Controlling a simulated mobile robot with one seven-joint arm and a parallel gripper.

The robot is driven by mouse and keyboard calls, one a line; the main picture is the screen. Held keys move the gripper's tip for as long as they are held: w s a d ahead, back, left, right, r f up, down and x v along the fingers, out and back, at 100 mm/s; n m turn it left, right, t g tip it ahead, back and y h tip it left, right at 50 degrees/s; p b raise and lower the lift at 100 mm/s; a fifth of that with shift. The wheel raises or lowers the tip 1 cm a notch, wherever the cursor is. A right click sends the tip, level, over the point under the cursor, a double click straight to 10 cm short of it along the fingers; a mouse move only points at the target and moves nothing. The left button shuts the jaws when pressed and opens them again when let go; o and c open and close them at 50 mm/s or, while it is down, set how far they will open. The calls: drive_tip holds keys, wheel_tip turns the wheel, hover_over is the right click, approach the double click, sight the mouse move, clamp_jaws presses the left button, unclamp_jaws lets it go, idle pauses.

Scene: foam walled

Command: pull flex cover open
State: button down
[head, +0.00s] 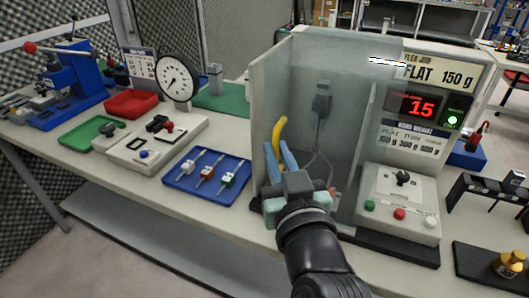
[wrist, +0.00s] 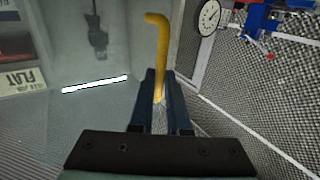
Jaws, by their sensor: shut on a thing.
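The flex cover (head: 340,80) is a clear, greenish see-through box front on the flex machine. A yellow curved handle (head: 279,135) stands upright at its left side. My gripper (head: 281,160) has its two blue fingers closed around the lower part of this handle. In the wrist view the yellow handle (wrist: 157,55) rises from between the fingertips of my gripper (wrist: 160,92). Behind the clear panel hangs a dark clamp (head: 321,103) with a cable. How far the cover stands open I cannot tell.
The control box (head: 398,205) with a lever and coloured buttons stands right of the cover, under a red display (head: 417,107) reading 15. A blue tray (head: 183,185) with several small tools lies to the left. A dial gauge (head: 177,79) stands farther back.

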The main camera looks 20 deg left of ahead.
drive_tip(key=b, duration=0.3)
approach(366, 158)
drive_tip(key=x, duration=0.4)
drive_tip(key=shift+w+a+f, duration=0.1)
drive_tip(key=shift+w, duration=0.05)
drive_tip(key=c, duration=0.9)
unclamp_jaws()
drive_tip(key=v, duration=1.3)
drive_tip(key=shift+b, duration=0.35)
drive_tip(key=shift+a, duration=0.1)
